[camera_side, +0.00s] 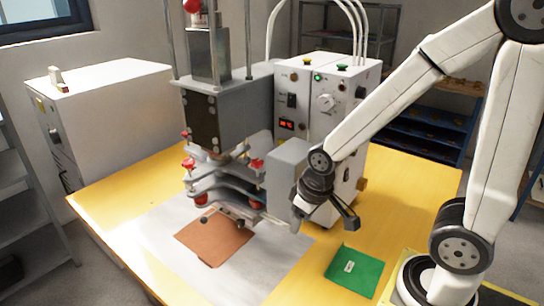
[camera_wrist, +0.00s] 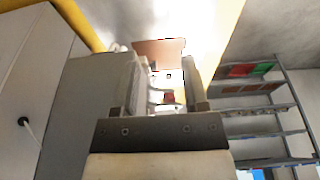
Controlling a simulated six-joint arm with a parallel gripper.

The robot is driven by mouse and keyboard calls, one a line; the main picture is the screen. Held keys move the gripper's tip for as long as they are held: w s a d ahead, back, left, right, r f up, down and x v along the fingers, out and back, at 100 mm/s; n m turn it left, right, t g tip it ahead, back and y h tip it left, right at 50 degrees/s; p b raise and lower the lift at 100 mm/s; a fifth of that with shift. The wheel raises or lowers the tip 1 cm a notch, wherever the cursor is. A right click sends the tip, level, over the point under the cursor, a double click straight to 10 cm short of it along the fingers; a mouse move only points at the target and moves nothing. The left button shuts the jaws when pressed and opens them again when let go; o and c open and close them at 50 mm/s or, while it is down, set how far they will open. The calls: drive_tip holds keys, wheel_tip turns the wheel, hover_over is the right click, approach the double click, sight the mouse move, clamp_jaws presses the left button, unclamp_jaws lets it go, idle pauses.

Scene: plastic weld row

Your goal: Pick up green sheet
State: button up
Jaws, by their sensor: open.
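The green sheet (camera_side: 355,272) lies flat on the yellow table in the side view, near the front right, with a small white label on it. My gripper (camera_side: 324,220) is above the table, up and left of the sheet in the picture and apart from it. Its two fingers are spread with nothing held between them. In the wrist view, my gripper (camera_wrist: 163,78) also shows open. I cannot make out the table's green sheet in the wrist view.
The press (camera_side: 205,120) stands left of my gripper, with a brown sheet (camera_side: 214,236) under it on a pale mat (camera_side: 272,268). A white control box (camera_side: 325,100) stands close behind. In the wrist view, a shelf rack (camera_wrist: 262,112) holds coloured sheets. The table right of the mat is mostly clear.

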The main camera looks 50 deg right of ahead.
drive_tip(key=w+r+v, duration=0.1)
drive_tip(key=w+v, duration=0.1)
drive_tip(key=v, duration=0.8)
drive_tip(key=n+g, duration=0.3)
drive_tip(key=n, duration=1.1)
hover_over(339, 250)
wheel_tip(339, 250, down, 30)
drive_tip(key=shift+w+f, duration=0.1)
drive_tip(key=shift+w, duration=0.05)
drive_tip(key=shift+f, duration=1.3)
drive_tip(key=shift+f, duration=0.1)
drive_tip(key=shift+f, duration=2.5)
